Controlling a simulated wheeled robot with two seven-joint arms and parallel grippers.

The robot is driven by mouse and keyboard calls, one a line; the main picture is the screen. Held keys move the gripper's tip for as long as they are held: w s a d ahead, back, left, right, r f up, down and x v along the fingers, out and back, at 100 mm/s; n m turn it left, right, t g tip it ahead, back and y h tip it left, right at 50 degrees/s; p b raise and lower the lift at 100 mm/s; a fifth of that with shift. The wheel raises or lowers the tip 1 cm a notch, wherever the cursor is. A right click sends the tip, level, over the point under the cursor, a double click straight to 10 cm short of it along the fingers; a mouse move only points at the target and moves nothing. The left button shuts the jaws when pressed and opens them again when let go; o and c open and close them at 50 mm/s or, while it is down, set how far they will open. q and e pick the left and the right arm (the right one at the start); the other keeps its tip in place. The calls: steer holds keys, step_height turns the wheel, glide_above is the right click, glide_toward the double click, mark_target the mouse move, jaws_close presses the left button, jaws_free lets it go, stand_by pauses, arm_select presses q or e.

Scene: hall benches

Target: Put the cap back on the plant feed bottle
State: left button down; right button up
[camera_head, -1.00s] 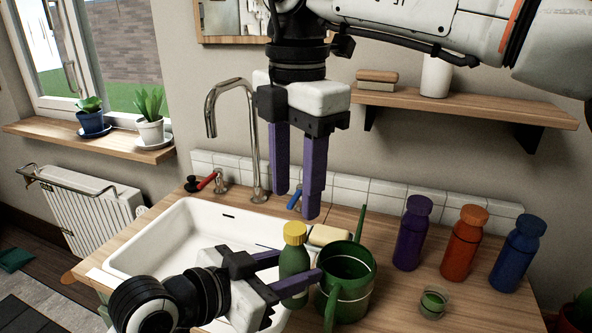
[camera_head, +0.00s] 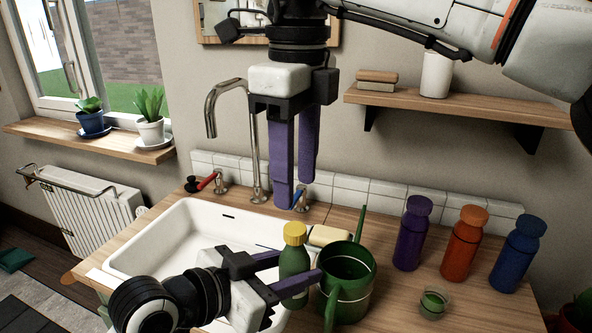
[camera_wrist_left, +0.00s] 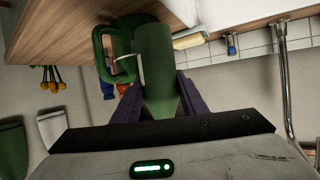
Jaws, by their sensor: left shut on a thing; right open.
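The green plant feed bottle (camera_head: 293,262) stands upright at the sink's right front edge, with a yellow cap (camera_head: 294,231) sitting on its top. How firmly the cap is seated cannot be told. My left gripper (camera_head: 299,268) is shut around the bottle's body from the left. The bottle also shows between the fingers in the left wrist view (camera_wrist_left: 156,65), where its cap is not visible. My right gripper (camera_head: 294,194) points down, open and empty, above the cap and apart from it.
A green watering can (camera_head: 350,307) stands close to the bottle's right. A small glass with green liquid (camera_head: 433,304) and purple (camera_head: 411,238), orange (camera_head: 464,247) and blue (camera_head: 517,258) bottles stand farther right. The tap (camera_head: 250,140) rises behind the white sink (camera_head: 150,240).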

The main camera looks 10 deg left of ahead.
mark_target(296, 228)
steer(key=shift+n, duration=0.7)
steer(key=shift+f, duration=0.1)
steer(key=shift+f, duration=3.85)
jaws_close()
